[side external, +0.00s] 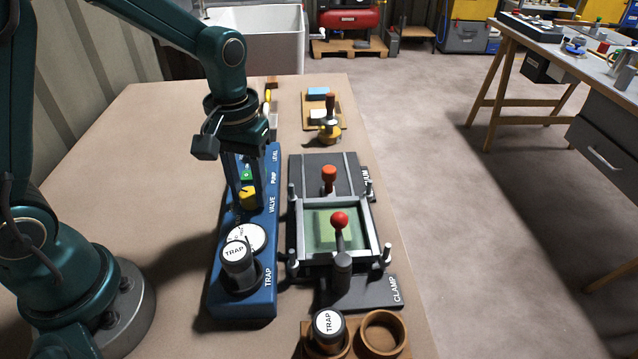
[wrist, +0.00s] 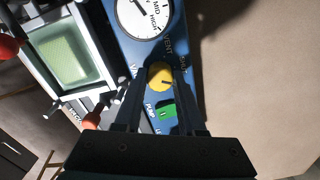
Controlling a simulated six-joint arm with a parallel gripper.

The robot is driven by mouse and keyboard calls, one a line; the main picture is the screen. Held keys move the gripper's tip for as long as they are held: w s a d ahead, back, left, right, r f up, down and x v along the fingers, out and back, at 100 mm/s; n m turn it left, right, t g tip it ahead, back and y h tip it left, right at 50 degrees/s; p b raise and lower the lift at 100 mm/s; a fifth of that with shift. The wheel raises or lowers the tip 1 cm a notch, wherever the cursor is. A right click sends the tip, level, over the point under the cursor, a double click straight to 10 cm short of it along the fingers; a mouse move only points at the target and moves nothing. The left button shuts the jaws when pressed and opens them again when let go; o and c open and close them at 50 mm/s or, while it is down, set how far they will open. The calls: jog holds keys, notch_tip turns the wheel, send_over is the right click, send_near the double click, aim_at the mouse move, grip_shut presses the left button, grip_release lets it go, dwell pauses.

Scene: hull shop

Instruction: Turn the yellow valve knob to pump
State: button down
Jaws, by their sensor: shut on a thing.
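The yellow valve knob (side external: 248,197) sits on the blue panel (side external: 240,300), between the green pump switch (side external: 246,174) and the round white gauge (side external: 258,237). In the wrist view the knob (wrist: 161,76) has a dark pointer line on its top, running toward the right side of the picture. My gripper (wrist: 161,82) points down over the panel, with one finger on each side of the knob, shut on it. "VENT" shows beside the knob toward the gauge, and "PUMP" beside the green switch (wrist: 168,109). My fingers hide part of the panel lettering.
A clamp frame with a green pad (side external: 330,235) and red-knobbed levers (side external: 339,219) stands close on the right. A wooden ring holder (side external: 383,333) is at the front edge. The table's left side is clear.

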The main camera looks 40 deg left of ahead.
aim_at(249, 192)
jog(key=m, duration=0.6)
jog(key=shift+m, duration=0.4)
dwell(0.3)
jog(key=c, duration=0.5)
grip_release()
jog(key=shift+r, duration=0.1)
jog(key=shift+r, duration=2.5)
